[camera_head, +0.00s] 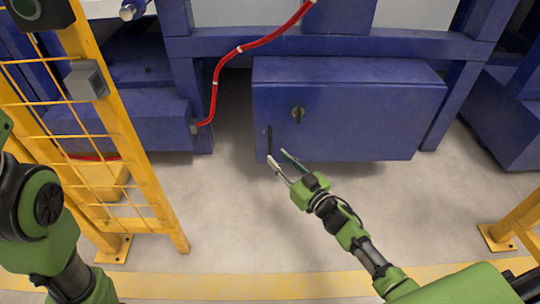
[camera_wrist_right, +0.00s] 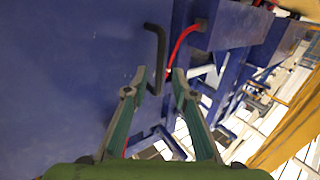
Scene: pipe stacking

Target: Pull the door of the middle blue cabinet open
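The middle blue cabinet (camera_head: 350,115) hangs under a blue frame, and its front door looks closed. A dark round knob (camera_head: 297,114) is on the door. A thin black bar handle (camera_head: 269,138) is near the door's left edge. My right gripper (camera_head: 278,156) is open at the handle's lower end. In the right wrist view, the handle (camera_wrist_right: 160,45) runs down toward the gap between the open fingertips of the right gripper (camera_wrist_right: 159,71). I cannot tell whether they touch it. My left arm shows at the left, but its gripper is out of view.
A yellow mesh fence (camera_head: 125,130) with a grey box stands at the left. A red hose (camera_head: 216,85) curves down left of the cabinet. A yellow post base (camera_head: 497,236) is at the right. The grey floor (camera_head: 240,225) before the cabinet is clear.

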